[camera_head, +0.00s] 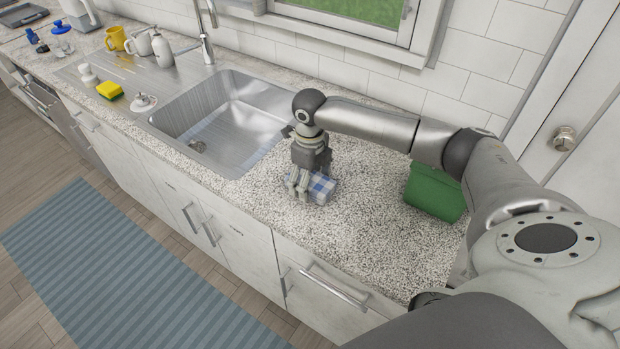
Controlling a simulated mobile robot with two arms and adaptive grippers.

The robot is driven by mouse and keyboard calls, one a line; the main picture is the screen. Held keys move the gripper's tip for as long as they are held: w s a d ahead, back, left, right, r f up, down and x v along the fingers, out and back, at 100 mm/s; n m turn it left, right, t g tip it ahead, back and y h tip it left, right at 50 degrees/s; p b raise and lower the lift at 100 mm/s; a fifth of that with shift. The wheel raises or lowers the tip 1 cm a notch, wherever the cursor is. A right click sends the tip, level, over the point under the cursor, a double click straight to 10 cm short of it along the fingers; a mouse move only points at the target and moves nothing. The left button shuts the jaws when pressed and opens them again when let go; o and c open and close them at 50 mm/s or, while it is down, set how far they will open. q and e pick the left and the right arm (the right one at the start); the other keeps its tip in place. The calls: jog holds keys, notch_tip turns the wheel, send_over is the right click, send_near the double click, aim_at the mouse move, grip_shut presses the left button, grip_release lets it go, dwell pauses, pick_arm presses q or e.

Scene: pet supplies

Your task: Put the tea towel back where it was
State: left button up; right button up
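A folded blue and white checked tea towel (323,187) lies on the speckled stone counter (350,242), right of the sink. My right gripper (299,190) points down at the towel's left end, with its fingers at counter height. The fingers overlap that end of the towel in the picture and hide part of it. I cannot tell whether they grip it or only stand beside it. My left gripper is not in view.
A steel sink (225,125) with a tap (207,45) lies left of the towel. A green container (436,192) stands to the right, under my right arm. A yellow sponge (110,90), mugs and bottles stand at the far left. The counter in front of the container is clear.

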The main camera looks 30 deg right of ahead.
jog(key=shift+r, duration=0.45)
notch_tip(320, 180, up, 11)
jog(key=b, duration=0.1)
jog(key=shift+r+b, duration=0.15)
jog(key=shift+b, duration=0.2)
